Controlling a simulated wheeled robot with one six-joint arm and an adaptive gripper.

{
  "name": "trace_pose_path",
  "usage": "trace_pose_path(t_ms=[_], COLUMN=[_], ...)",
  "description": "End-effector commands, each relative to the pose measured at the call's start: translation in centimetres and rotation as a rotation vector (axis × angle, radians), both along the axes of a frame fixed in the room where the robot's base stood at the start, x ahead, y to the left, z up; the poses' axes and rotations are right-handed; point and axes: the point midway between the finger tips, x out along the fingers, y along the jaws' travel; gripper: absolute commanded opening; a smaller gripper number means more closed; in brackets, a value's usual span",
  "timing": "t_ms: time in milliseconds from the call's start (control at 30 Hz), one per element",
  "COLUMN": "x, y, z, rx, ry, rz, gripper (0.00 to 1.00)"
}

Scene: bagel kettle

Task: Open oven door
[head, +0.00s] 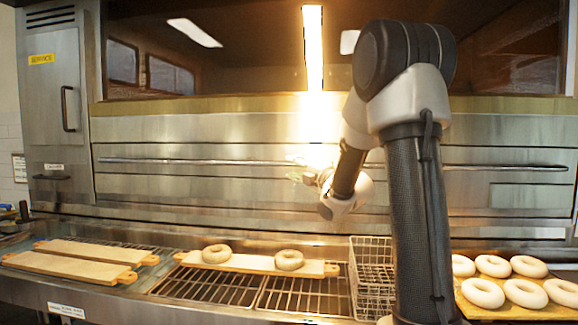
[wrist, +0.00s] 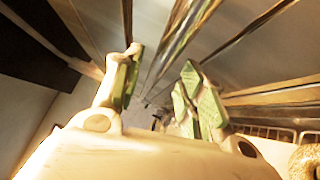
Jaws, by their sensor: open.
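The oven door (head: 200,182) is a wide steel panel across the middle of the head view, and it looks shut. A long horizontal handle bar (head: 230,162) runs along it. My gripper (head: 300,174) is in front of the door at the middle of the bar, small and partly washed out by glare. In the wrist view my gripper (wrist: 160,88) shows two green-padded fingers spread apart with nothing clearly held. Shiny metal strips run beyond and between the fingers. I cannot tell whether a finger touches the bar.
Below the door, a wooden board (head: 240,262) with two bagels lies on wire racks (head: 215,288). A wire basket (head: 370,270) stands right of it. A tray (head: 510,310) of several bagels is at the right. Empty boards (head: 70,268) lie at the left.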

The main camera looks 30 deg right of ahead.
Motion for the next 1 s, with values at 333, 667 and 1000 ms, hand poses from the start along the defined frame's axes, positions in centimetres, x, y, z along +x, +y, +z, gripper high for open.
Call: trace_pose_path(t_ms=[333,667,1000], x=[4.0,4.1,4.1], y=[0.9,0.9,0.9], z=[0.6,0.6,0.6], rx=[0.002,0.003,0.003], ry=[0.001,0.001,0.002], rz=[0.000,-0.001,-0.001], gripper=[0.41,0.28,0.00])
